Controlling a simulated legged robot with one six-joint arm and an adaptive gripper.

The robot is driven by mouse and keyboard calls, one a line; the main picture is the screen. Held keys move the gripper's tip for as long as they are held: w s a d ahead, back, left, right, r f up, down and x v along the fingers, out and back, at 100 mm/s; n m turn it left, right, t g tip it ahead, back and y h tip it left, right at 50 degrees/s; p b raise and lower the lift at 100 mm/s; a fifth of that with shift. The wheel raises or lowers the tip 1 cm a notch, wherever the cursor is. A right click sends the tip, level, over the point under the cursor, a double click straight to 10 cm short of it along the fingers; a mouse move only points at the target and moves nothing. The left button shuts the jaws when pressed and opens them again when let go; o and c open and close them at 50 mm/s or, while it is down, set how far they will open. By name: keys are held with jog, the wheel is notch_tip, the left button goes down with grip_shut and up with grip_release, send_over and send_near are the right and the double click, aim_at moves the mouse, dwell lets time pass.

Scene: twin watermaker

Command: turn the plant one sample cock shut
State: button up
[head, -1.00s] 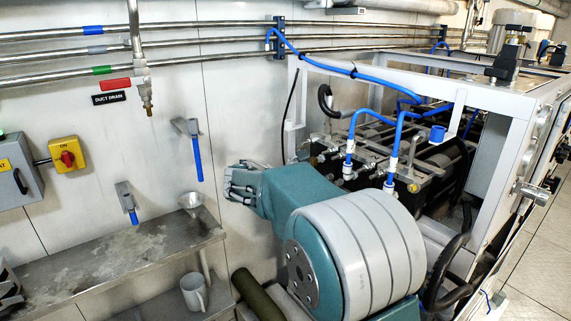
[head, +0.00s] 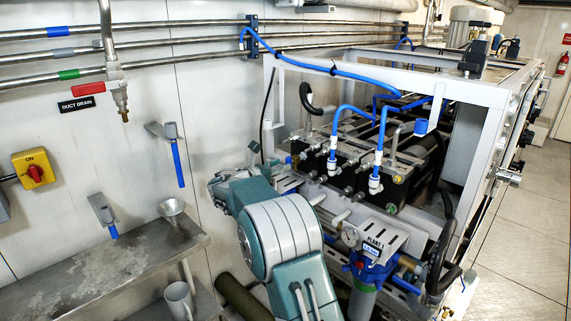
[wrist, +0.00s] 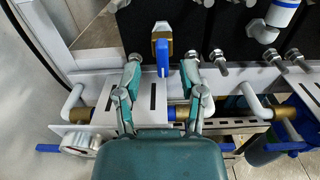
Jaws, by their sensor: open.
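In the wrist view a small brass cock (wrist: 161,35) with a blue lever (wrist: 162,58) stands out from the rack front. The lever points down the picture from the brass body. My gripper (wrist: 162,66) is open, with one finger on each side of the lever and a gap showing on both sides. It holds nothing. In the head view my arm reaches toward the rack's near left end, and my fingers are hard to make out there. A "PLANT 1" label (head: 376,244) is on the rack front, to the right of my arm.
Metal fittings (wrist: 219,57) sit right of the cock. A pale bracket plate (wrist: 150,98) and a pipe with brass ends (wrist: 80,115) lie below it.

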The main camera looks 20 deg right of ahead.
aim_at(286, 163)
jog(key=shift+x, duration=0.8)
jog(key=shift+w+d, duration=0.15)
jog(key=shift+d, duration=0.6)
jog(key=shift+a, duration=0.1)
grip_shut()
jog(key=shift+a, duration=0.1)
